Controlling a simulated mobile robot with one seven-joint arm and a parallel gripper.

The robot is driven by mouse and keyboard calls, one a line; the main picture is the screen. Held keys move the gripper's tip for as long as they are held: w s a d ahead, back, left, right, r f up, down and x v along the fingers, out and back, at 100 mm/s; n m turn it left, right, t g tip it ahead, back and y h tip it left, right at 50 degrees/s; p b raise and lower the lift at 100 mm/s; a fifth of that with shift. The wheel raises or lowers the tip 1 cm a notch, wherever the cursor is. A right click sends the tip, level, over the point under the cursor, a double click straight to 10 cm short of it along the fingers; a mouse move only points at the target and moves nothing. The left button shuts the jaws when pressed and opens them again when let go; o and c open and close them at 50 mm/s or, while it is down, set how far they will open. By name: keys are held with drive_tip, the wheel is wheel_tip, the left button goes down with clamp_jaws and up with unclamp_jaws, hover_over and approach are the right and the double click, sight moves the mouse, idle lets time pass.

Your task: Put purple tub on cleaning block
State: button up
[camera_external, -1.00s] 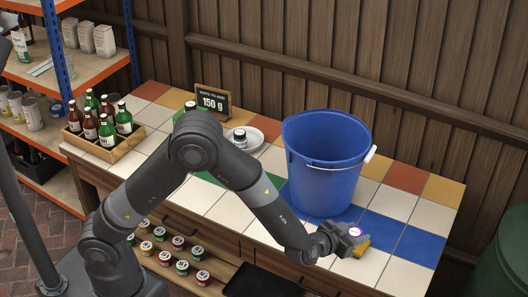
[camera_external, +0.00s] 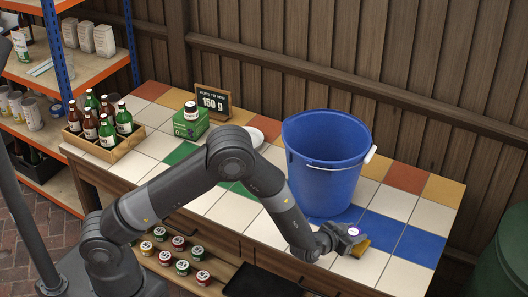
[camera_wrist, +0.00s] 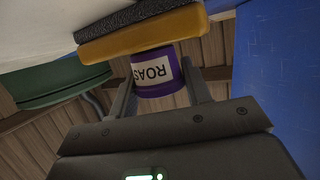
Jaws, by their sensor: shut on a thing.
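My gripper (camera_external: 346,236) is shut on the purple tub, near the front right of the tiled counter. In the wrist view the purple tub (camera_wrist: 158,75), with a white label reading ROAS, sits between my two fingers. The cleaning block (camera_wrist: 145,32) is yellow with a dark layer and lies on the counter, right against the tub's edge in that upside-down view. I cannot tell whether they touch. In the external view the block (camera_external: 362,246) shows beside my fingers, partly hidden by them.
A large blue bucket (camera_external: 325,165) stands just behind my gripper. White tiles in front are clear.

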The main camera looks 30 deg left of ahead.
drive_tip(key=shift+f, duration=0.1)
drive_tip(key=o, duration=1.1)
drive_tip(key=shift+c, duration=0.2)
